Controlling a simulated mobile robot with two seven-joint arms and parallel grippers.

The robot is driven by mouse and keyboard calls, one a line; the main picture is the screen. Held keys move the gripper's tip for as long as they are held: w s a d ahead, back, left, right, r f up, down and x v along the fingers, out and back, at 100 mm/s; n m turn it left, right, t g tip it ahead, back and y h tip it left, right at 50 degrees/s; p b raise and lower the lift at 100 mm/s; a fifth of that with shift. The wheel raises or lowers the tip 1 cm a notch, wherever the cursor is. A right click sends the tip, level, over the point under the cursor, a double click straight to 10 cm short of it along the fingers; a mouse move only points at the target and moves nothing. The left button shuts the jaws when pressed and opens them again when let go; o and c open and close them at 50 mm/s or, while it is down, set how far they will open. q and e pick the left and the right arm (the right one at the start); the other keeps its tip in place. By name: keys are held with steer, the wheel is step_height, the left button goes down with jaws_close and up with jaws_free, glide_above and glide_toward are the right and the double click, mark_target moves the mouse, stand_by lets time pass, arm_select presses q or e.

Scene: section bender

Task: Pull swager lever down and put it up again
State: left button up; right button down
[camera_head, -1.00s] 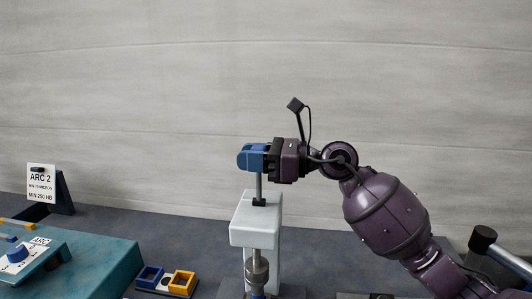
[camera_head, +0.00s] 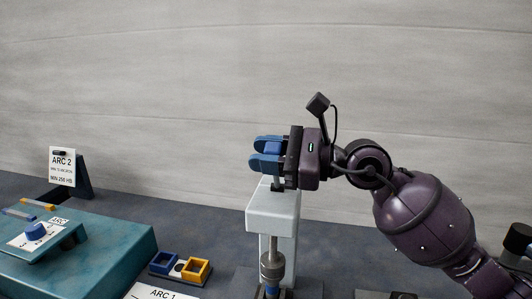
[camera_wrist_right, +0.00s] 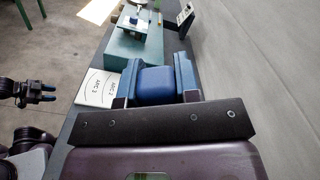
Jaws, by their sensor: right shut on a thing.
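The swager is a pale grey upright press (camera_head: 272,207) in the lower middle of the head view, with a metal spindle below its head. Its lever has a blue knob (camera_head: 273,148) above the press; the rod below is mostly hidden by my gripper. My right gripper (camera_head: 265,152) comes in from the right, its blue fingers shut around the knob. The knob (camera_wrist_right: 156,85) also shows between the fingers in the right wrist view. My left gripper (camera_wrist_right: 46,93) is small at the left of the right wrist view, away from the lever; its jaw opening is unclear.
A teal machine (camera_head: 110,250) and an ARC 2 sign (camera_head: 63,166) stand at the left. Blue and yellow small bins (camera_head: 195,270) sit on the bench between the machine and the press. A plain wall rises behind.

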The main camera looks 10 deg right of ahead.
steer(key=shift+s+a+f+n, duration=0.1)
steer(key=shift+s+n, duration=0.1)
steer(key=shift+n, duration=0.1)
steer(key=c, duration=1.3)
jaws_free()
steer(key=o, duration=0.5)
steer(key=shift+c, duration=0.2)
steer(key=shift+r, duration=0.25)
step_height(320, 180, up, 20)
steer(key=p, duration=0.1)
steer(key=shift+f, duration=0.25)
